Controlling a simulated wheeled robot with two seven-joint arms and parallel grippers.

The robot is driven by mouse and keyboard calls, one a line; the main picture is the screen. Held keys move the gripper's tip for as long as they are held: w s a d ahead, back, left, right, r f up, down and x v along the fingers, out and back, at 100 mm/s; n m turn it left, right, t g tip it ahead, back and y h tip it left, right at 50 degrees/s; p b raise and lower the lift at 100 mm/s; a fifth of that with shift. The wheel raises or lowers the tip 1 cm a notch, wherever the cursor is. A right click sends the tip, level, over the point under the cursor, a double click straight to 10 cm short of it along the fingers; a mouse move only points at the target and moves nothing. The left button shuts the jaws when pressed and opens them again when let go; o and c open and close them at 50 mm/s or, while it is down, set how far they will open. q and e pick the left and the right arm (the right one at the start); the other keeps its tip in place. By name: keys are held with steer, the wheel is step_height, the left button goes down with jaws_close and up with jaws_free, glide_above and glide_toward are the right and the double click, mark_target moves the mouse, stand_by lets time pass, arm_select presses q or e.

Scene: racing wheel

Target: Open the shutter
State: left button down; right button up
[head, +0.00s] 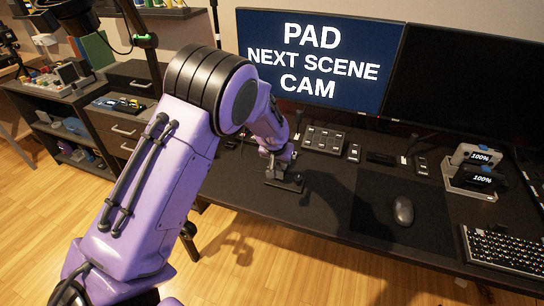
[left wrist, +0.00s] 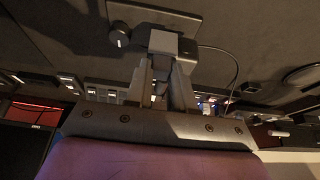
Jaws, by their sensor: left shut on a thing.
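My left gripper (head: 277,166) reaches down to a small dark device (head: 292,186) at the front left of the desk. In the left wrist view, the two fingers of my left gripper (left wrist: 163,68) close on a grey block (left wrist: 164,43). The block stands up from a dark plate (left wrist: 188,18). A round knob with a white mark (left wrist: 121,37) sits on the same plate, left of the block. I cannot tell for sure which part is the shutter. My right gripper is in neither view.
The black desk (head: 330,225) holds a control pad (head: 323,139), a mouse (head: 403,210), a keyboard (head: 508,249) and a stand with devices reading 100% (head: 475,168). A monitor (head: 318,62) reads "PAD NEXT SCENE CAM". A dark screen (head: 462,80) stands beside it.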

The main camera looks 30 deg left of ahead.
arm_select(q)
steer(key=c, duration=1)
jaws_free()
steer(key=shift+o, duration=0.2)
steer(key=shift+r, duration=0.1)
steer(key=v, duration=1)
steer(key=shift+s+b, duration=0.15)
steer(key=shift+b, duration=0.3)
steer(key=shift+r, duration=0.15)
